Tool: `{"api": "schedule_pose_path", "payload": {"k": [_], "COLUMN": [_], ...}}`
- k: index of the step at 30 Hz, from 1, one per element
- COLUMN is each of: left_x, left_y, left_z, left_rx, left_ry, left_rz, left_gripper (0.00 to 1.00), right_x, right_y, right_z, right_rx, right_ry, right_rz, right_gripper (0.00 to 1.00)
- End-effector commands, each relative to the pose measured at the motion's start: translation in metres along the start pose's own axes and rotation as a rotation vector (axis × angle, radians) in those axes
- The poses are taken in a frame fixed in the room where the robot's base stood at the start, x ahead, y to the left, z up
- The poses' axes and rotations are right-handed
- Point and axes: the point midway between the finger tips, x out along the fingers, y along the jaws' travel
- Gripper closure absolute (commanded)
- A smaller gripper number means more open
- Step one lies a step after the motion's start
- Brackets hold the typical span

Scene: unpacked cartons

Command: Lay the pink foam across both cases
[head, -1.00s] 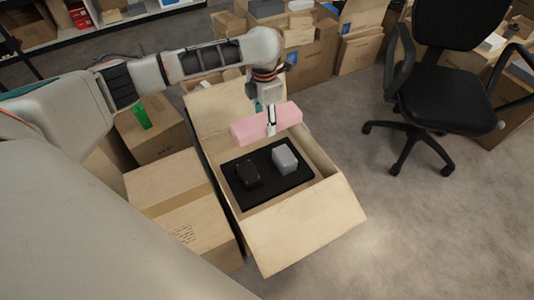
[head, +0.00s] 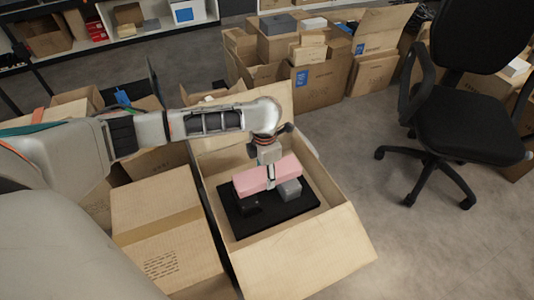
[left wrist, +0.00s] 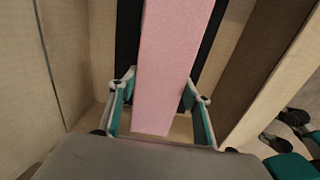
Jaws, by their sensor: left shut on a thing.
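The pink foam (head: 250,181) is a long block held in my left gripper (head: 271,178) inside the open carton. It hides the back parts of a black case (head: 246,207) on the left and a grey case (head: 290,191) on the right. I cannot tell whether the foam touches them. Both cases sit on a black pad (head: 275,218). In the left wrist view the foam (left wrist: 170,65) runs lengthwise between the two fingers of the left gripper (left wrist: 160,95); the cases are hidden there.
The open carton (head: 300,262) has its front flap folded outward and walls around the pad. A closed carton (head: 155,215) stands close on its left. More cartons (head: 315,85) stand behind. An office chair (head: 465,120) is at the right, with clear floor between.

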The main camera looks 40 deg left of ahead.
Motion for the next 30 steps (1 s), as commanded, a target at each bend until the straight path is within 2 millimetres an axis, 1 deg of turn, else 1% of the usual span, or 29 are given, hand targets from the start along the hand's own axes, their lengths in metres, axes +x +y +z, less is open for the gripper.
{"api": "schedule_pose_path", "payload": {"k": [1, 3, 5, 7, 10, 14, 19, 25, 26, 27, 28, 30], "left_x": [0.022, 0.035, 0.041, 0.041, 0.037, 0.036, 0.042, 0.047, 0.048, 0.047, 0.047, 0.046], "left_y": [-0.003, -0.004, -0.003, -0.002, -0.001, 0.000, -0.001, -0.001, -0.001, -0.001, -0.001, -0.001], "left_z": [-0.006, -0.006, -0.005, -0.004, -0.001, -0.001, -0.002, -0.002, -0.002, -0.002, -0.002, -0.002], "left_rx": [0.000, 0.000, 0.001, 0.002, 0.001, 0.001, 0.000, -0.001, -0.001, -0.001, -0.001, 0.000], "left_ry": [0.016, 0.016, 0.014, 0.009, 0.003, 0.003, 0.005, 0.005, 0.005, 0.004, 0.004, 0.004], "left_rz": [-0.008, -0.010, -0.008, -0.004, -0.001, 0.000, -0.002, -0.003, -0.003, -0.002, -0.002, -0.002], "left_gripper": [0.66, 0.66, 0.66, 0.66, 0.66, 0.66, 0.66, 0.66, 0.50, 0.39, 0.35, 0.35], "right_x": [0.000, 0.000, 0.001, 0.002, 0.004, 0.004, 0.004, 0.004, 0.004, 0.003, 0.003, 0.003], "right_y": [-0.003, -0.005, -0.009, -0.010, -0.008, -0.008, -0.009, -0.011, -0.011, -0.011, -0.011, -0.012], "right_z": [0.009, 0.005, -0.004, -0.015, -0.025, -0.023, -0.017, -0.014, -0.015, -0.015, -0.015, -0.015], "right_rx": [0.014, 0.033, 0.048, 0.055, 0.053, 0.051, 0.058, 0.073, 0.075, 0.076, 0.077, 0.078], "right_ry": [-0.014, -0.001, 0.020, 0.045, 0.064, 0.062, 0.050, 0.046, 0.047, 0.049, 0.049, 0.049], "right_rz": [-0.006, -0.011, -0.018, -0.021, -0.019, -0.018, -0.019, -0.022, -0.022, -0.022, -0.023, -0.023], "right_gripper": [0.60, 0.60, 0.60, 0.60, 0.60, 0.60, 0.60, 0.60, 0.60, 0.60, 0.60, 0.60]}}
